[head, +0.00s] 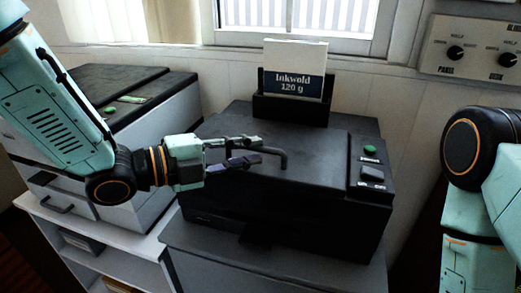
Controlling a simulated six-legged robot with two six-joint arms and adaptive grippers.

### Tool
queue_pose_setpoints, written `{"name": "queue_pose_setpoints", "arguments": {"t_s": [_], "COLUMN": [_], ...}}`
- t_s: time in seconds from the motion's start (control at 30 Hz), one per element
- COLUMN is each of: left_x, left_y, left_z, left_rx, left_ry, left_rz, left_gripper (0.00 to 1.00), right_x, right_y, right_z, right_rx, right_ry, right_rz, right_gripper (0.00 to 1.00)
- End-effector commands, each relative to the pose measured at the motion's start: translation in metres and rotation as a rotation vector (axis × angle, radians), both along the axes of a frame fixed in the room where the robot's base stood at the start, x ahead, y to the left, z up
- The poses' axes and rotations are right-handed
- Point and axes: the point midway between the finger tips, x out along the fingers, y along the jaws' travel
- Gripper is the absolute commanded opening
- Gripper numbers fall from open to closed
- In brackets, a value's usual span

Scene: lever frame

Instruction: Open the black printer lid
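The black printer (290,222) stands on a grey cabinet in the middle of the head view. Its flat black lid (315,155) is down. A dark bar handle (281,154) rises from the lid's left part. My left gripper (259,149) reaches in from the left over the lid, with a gap between its two fingers. Its fingertips are at the handle's left end; whether they touch it I cannot tell. My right arm shows at the right edge, but its gripper is out of view.
A paper pack labelled Inkwold (295,70) stands in a black holder (290,108) behind the lid. A green button (370,149) is on the printer's right panel. A white-and-black machine (160,112) stands left, under my arm. A knob panel (473,48) is on the wall.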

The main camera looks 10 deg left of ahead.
Motion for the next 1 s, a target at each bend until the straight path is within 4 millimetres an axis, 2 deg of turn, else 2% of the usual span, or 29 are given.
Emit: {"name": "queue_pose_setpoints", "arguments": {"t_s": [0.3, 0.7, 0.93, 1.0], "left_x": [0.014, 0.016, 0.016, 0.016], "left_y": [-0.022, -0.025, -0.025, -0.025], "left_z": [-0.004, -0.004, -0.004, -0.004], "left_rx": [0.003, 0.0, 0.0, 0.0], "left_ry": [0.0, 0.0, 0.0, 0.0], "left_rz": [-0.002, -0.001, -0.001, -0.001], "left_gripper": [0.21, 0.21, 0.02, 0.0], "right_x": [0.0, 0.0, 0.0, 0.0], "right_y": [0.0, 0.0, 0.0, 0.0], "right_z": [-0.003, -0.003, -0.003, -0.003], "right_rx": [0.0, 0.0, 0.0, 0.0], "right_ry": [0.0, 0.0, 0.0, 0.0], "right_rz": [0.0, 0.0, 0.0, 0.0], "right_gripper": [0.0, 0.0, 0.0, 0.0]}}
